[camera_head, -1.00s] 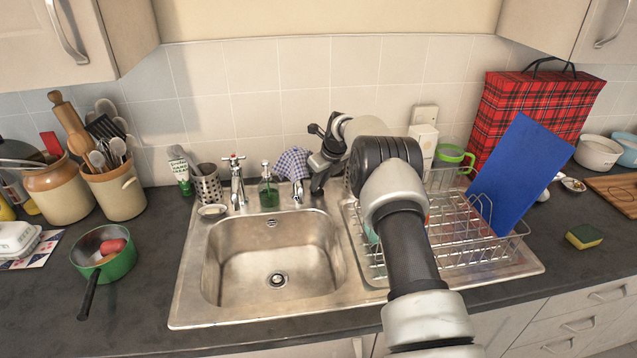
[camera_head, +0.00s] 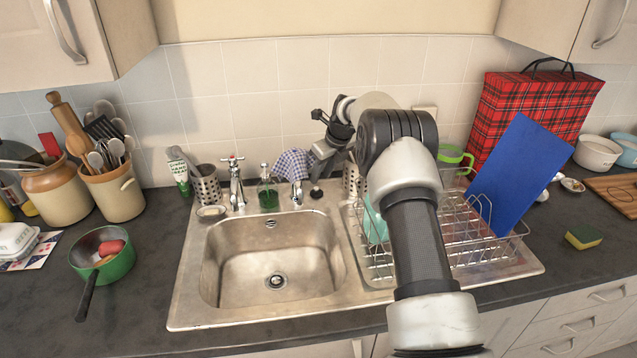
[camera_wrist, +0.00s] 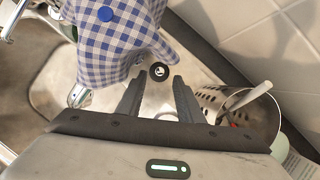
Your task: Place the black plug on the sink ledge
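The black plug (camera_head: 316,191) sits on the steel sink ledge (camera_head: 332,208) behind the basin, just right of the right-hand tap. It also shows in the wrist view as a small dark disc (camera_wrist: 160,72) with a pale mark, beyond my fingertips. My gripper (camera_head: 318,167) is above and behind the plug, apart from it. In the wrist view my gripper (camera_wrist: 158,85) has its two fingers spread with nothing between them. The plug's underside is hidden.
A blue checked cloth (camera_head: 291,164) hangs over the right tap (camera_head: 297,193), close to my fingers in the wrist view. A perforated steel holder (camera_wrist: 238,112) stands right of my fingers. A wire dish rack (camera_head: 465,240) is at right. The sink basin (camera_head: 270,265) is empty.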

